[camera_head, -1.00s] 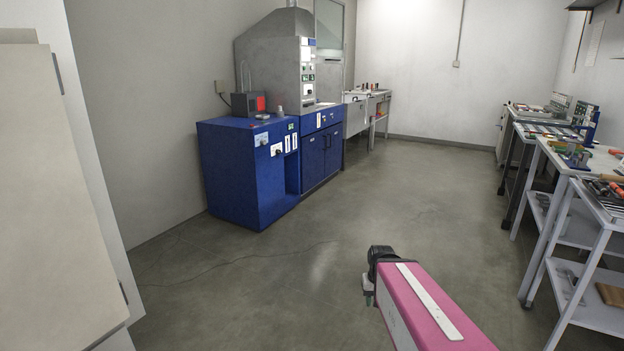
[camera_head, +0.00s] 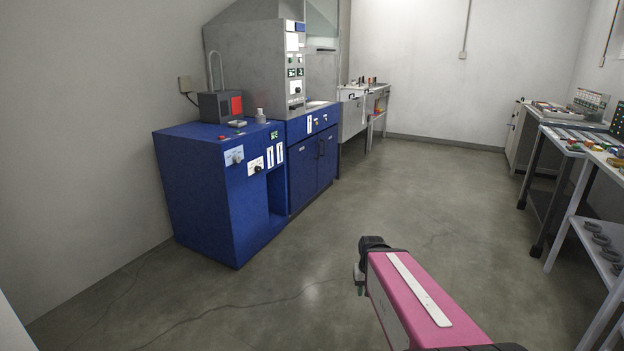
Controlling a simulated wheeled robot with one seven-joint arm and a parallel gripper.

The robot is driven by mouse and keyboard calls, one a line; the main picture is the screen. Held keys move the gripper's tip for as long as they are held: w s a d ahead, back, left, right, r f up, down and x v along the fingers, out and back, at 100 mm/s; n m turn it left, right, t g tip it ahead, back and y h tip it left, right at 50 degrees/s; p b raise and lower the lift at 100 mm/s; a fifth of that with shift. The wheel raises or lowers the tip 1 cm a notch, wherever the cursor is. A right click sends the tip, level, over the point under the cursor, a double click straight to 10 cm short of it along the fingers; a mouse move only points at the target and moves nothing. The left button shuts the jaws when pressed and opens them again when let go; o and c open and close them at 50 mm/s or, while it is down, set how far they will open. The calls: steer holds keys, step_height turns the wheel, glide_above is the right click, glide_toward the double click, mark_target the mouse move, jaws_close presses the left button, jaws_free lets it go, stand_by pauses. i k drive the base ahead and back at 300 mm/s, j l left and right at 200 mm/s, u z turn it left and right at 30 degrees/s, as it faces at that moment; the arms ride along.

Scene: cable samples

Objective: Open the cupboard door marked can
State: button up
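A blue cupboard (camera_head: 303,174) with two closed doors and dark vertical handles stands against the left wall, under a grey fume hood (camera_head: 254,62). No "can" marking is readable on its doors from here. A second blue cabinet (camera_head: 198,190) with dials and labels stands in front of it, with an open recess on its right side. The end of my arm (camera_head: 374,250) shows at the bottom right, a pink link with a dark tip, above the floor and well apart from the cupboard. Its fingers cannot be made out.
Work tables with trays and parts (camera_head: 566,141) line the right side. A white sink bench (camera_head: 362,102) stands at the back. The grey floor (camera_head: 420,200) between is clear, with thin dark lines. A grey box with a red face (camera_head: 220,106) sits on the near cabinet.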

mark_target(302, 159)
steer(key=i, duration=2)
steer(key=i+z, duration=0.1)
steer(key=i, duration=0.6)
steer(key=i+j+z, duration=0.1)
steer(key=i, duration=0.6)
steer(key=i+j+z, duration=0.1)
steer(key=i, duration=0.6)
steer(key=j, duration=0.1)
